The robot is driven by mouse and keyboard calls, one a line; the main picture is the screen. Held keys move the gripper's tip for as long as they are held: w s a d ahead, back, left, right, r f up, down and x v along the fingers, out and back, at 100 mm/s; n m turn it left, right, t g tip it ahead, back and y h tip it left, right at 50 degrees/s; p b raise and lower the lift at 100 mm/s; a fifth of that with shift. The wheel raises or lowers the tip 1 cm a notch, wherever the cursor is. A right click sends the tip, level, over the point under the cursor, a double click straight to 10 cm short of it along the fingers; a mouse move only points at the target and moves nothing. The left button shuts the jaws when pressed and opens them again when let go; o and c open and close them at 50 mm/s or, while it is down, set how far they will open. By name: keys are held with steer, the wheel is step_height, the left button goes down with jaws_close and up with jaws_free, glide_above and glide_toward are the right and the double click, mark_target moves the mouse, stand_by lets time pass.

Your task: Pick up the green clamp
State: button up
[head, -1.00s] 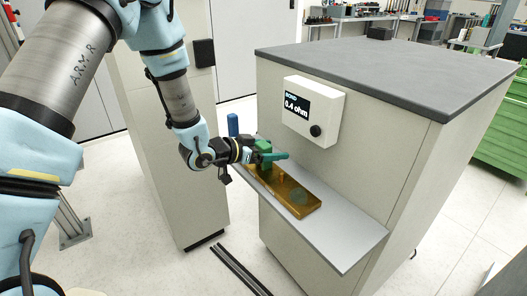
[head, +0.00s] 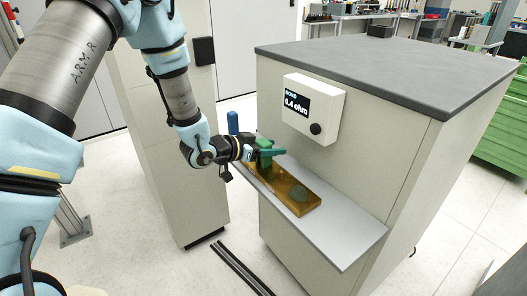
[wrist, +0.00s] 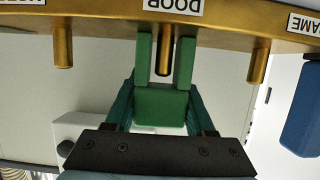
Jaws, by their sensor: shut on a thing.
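In the wrist view the clamp (wrist: 162,103) has two prongs, one on each side of the brass peg (wrist: 163,55) by the DOOR label. The prongs straddle the peg; whether they touch it I cannot tell. My gripper (wrist: 161,115) has its teal fingers on both sides of the clamp's body and is shut on it. In the head view my gripper (head: 268,153) partly hides the clamp.
The brass bar (head: 312,207) lies on the shelf (head: 345,240), with other pegs beside the clamped one. A blue block (head: 233,123) stands at the shelf's far end. A meter box (head: 318,119) reading 0.4 ohm is on the cabinet wall close behind. The shelf's near end is clear.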

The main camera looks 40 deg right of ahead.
jaws_close()
